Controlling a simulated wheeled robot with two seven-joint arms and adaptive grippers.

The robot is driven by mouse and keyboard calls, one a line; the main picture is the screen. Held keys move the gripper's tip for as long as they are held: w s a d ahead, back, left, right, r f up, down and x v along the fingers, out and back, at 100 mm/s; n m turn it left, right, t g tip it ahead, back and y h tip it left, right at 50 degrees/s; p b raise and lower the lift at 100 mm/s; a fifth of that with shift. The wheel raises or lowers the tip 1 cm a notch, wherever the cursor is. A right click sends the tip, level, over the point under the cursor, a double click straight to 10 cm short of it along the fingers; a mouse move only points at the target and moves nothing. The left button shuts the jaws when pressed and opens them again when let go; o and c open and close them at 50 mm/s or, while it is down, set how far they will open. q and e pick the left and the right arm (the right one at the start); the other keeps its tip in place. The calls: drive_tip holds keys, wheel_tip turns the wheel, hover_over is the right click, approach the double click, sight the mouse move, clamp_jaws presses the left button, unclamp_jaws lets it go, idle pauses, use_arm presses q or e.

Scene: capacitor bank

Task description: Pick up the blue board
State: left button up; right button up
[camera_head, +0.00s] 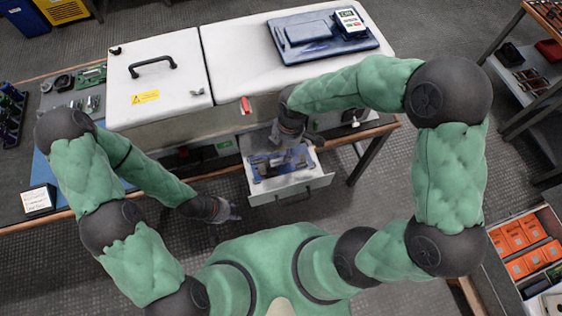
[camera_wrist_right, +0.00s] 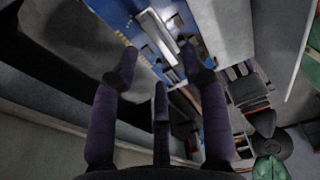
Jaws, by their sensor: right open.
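The blue board (camera_head: 268,173) lies in the open drawer (camera_head: 323,182) below the white cabinet, with grey parts mounted on it. My right gripper (camera_head: 292,143) is over the drawer and hides part of the board. In the right wrist view, the blue board (camera_wrist_right: 112,12) shows beyond my right gripper (camera_wrist_right: 160,58), which is open, its fingers spread apart and nothing held between them. Contact with the board cannot be told. My left gripper (camera_head: 226,209) hangs low over the floor, left of the drawer; its fingers are too small to read.
The white cabinet (camera_head: 225,55) stands behind the drawer, with a blue tray (camera_head: 285,57) and a meter (camera_head: 350,20) on top. A workbench (camera_head: 20,228) runs along the left. Shelves with orange boxes (camera_head: 520,235) stand at the right. Open floor lies before the drawer.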

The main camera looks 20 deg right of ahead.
sight(281, 156)
drive_tip(key=f, duration=0.1)
drive_tip(key=f+b, duration=0.1)
drive_tip(key=f, duration=0.1)
drive_tip(key=f+b, duration=0.1)
drive_tip(key=f, duration=0.1)
drive_tip(key=shift+a, duration=0.3)
drive_tip(key=shift+r, duration=0.1)
clamp_jaws()
drive_tip(key=shift+r, duration=0.1)
